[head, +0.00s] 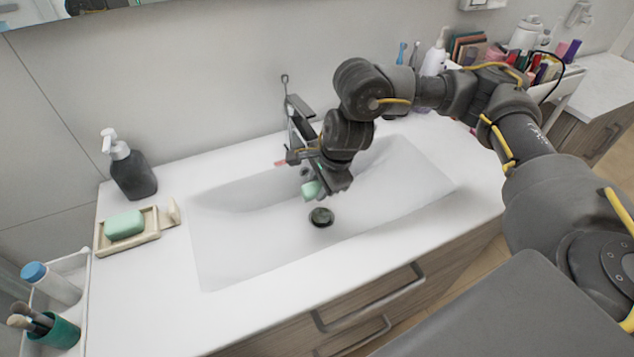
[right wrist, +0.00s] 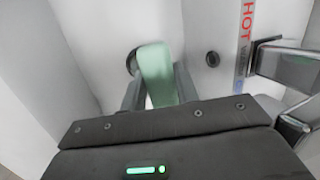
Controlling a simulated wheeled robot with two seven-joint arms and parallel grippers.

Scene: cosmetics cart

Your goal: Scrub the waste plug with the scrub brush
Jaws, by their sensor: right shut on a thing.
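The waste plug (head: 321,217) is a dark round disc in the floor of the white sink basin (head: 240,240). My right gripper (head: 326,186) is over the basin, pointing down, and is shut on the mint-green scrub brush (head: 311,189). In the head view the brush shows a little above and left of the plug, with white basin visible between them. In the right wrist view the brush (right wrist: 157,75) sits between the fingers and partly covers the plug (right wrist: 131,62). I cannot tell the exact height of the brush. My left gripper is not in view.
The faucet (head: 298,120) stands close behind my right gripper. A soap dish (head: 145,237) with green soap and a dark pump bottle (head: 130,170) stand at the left. A white caddy (head: 75,263) is at the lower left. The front of the basin is clear.

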